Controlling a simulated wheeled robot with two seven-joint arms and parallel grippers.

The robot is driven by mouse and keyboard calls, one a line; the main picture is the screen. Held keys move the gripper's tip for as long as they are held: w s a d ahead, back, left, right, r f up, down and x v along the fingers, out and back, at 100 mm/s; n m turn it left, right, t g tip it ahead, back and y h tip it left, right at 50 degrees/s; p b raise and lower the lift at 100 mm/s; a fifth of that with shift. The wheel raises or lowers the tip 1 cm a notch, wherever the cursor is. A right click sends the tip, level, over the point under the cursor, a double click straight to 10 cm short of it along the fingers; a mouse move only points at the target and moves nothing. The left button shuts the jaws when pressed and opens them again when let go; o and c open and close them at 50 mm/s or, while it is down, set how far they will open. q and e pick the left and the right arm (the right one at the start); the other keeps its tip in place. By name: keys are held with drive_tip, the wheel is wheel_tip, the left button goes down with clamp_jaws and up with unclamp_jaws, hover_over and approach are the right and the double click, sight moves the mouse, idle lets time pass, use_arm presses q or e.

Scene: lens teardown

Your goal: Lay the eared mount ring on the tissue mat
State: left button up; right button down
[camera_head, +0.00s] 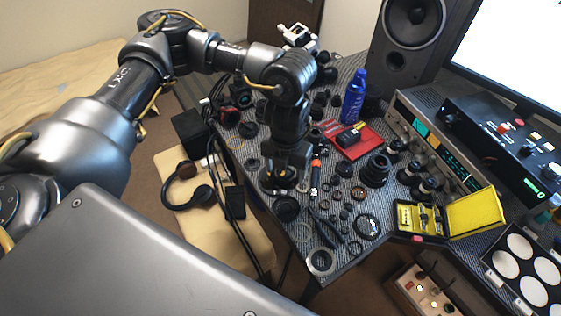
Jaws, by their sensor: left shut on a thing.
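My left gripper (279,184) reaches down from the upper left to low over the striped desk top. It is shut on a small part, seemingly the eared mount ring, which the fingers and wrist mostly hide. I cannot make out its ears or whether it touches the desk. Several dark and metallic rings lie on the desk to the right and in front of the gripper. I cannot single out a tissue mat with certainty. A flat red mat (371,141) with a small black and yellow item on it lies behind and right of the gripper. My right gripper is out of view.
An orange-and-black tool (315,176) lies close right of the gripper. A dark lens barrel (376,170), blue bottle (354,97) and open yellow case (421,219) stand farther right. A pale ring (320,262) lies near the desk's front corner. The desk is crowded.

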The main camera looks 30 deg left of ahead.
sight(289, 186)
use_arm(q)
drive_tip(key=shift+s+d+r, duration=0.4)
drive_tip(key=shift+s+d, duration=0.2)
drive_tip(key=shift+s, duration=0.05)
drive_tip(key=shift+s+d+r, duration=0.4)
drive_tip(key=shift+s+d, duration=0.15)
drive_tip(key=shift+s, duration=0.1)
